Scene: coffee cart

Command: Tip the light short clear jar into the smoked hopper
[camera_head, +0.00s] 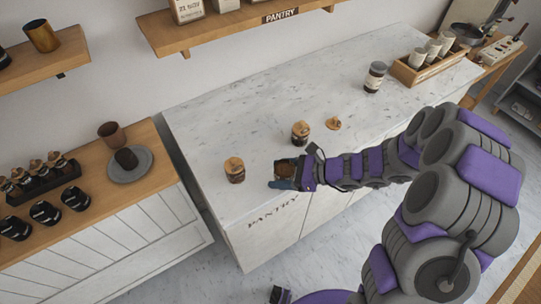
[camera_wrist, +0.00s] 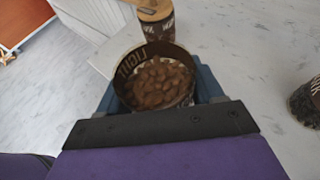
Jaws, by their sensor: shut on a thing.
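My gripper (camera_head: 285,173) is shut on the light short clear jar (camera_head: 284,168), over or at the front edge of the marble counter. In the wrist view the jar (camera_wrist: 126,68) is open-topped, roughly upright and holds brown beans. Lettering on its wall reads as LIGHT, seen reversed through the wall. The blue fingers of my gripper (camera_wrist: 157,92) lie on either side of it. I cannot tell whether its base touches the counter. I cannot make out the smoked hopper in either view.
Two wood-lidded jars (camera_head: 234,170) (camera_head: 300,132) stand on the counter (camera_head: 215,130) near my gripper. A loose wooden lid (camera_head: 333,123) lies behind. A dark-lidded cup (camera_head: 375,77) and a wooden crate (camera_head: 428,66) are farther right. A pantry shelf (camera_head: 220,26) hangs above.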

